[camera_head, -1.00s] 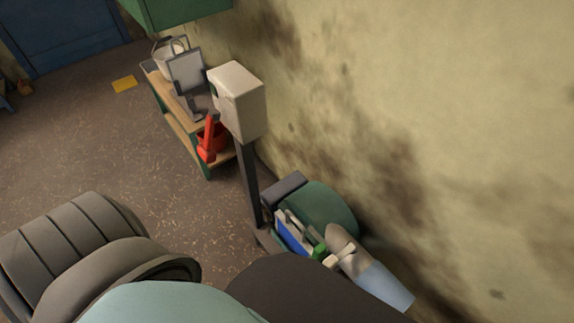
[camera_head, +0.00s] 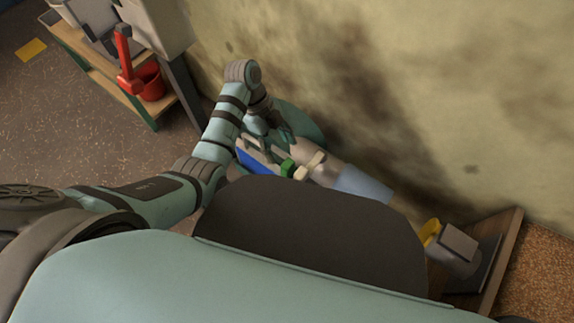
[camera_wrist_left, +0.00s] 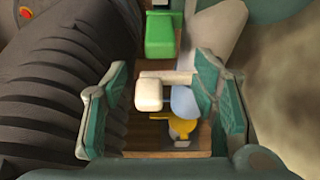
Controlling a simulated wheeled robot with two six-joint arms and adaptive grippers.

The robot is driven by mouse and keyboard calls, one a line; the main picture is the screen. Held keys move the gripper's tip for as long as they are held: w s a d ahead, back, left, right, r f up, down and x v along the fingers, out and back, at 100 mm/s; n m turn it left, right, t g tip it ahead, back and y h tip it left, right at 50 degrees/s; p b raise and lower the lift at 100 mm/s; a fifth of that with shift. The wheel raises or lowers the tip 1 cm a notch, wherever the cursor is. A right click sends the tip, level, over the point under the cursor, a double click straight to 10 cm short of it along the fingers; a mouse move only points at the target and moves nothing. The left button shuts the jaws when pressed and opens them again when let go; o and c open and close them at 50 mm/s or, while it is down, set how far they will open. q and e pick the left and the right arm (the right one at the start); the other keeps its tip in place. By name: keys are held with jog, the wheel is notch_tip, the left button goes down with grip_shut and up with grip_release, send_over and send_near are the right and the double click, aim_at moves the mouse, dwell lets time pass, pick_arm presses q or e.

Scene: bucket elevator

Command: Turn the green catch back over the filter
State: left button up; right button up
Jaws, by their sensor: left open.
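The green catch (camera_head: 289,168) is a small green block beside the blue-edged panel (camera_head: 253,160), which may be the filter, low by the wall. In the left wrist view the green catch (camera_wrist_left: 160,36) lies ahead of the fingers, near the top. A cream block (camera_wrist_left: 149,95) on a short bar shows between the fingers; it also shows in the head view (camera_head: 315,160). My left gripper (camera_wrist_left: 160,88) is open, its fingers apart on either side of the cream block, with no visible grip. In the head view my left gripper (camera_head: 278,133) partly hides the panel. My right gripper is out of view.
A pale pipe with a blue-grey sleeve (camera_head: 362,184) runs right of the catch. A stained wall (camera_head: 430,90) stands close behind. A wooden-topped bench with a red can (camera_head: 150,82) is at upper left. A yellow-and-grey part (camera_head: 455,242) sits lower right.

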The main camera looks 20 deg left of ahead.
aim_at(287, 163)
pick_arm(q)
jog(key=b+x, duration=0.2)
jog(key=x, duration=0.5)
jog(key=shift+a+f, duration=0.1)
jog(key=shift+d+f+b, duration=0.2)
jog(key=shift+f+b, duration=0.1)
jog(key=shift+f, duration=0.15)
jog(key=c, duration=1.2)
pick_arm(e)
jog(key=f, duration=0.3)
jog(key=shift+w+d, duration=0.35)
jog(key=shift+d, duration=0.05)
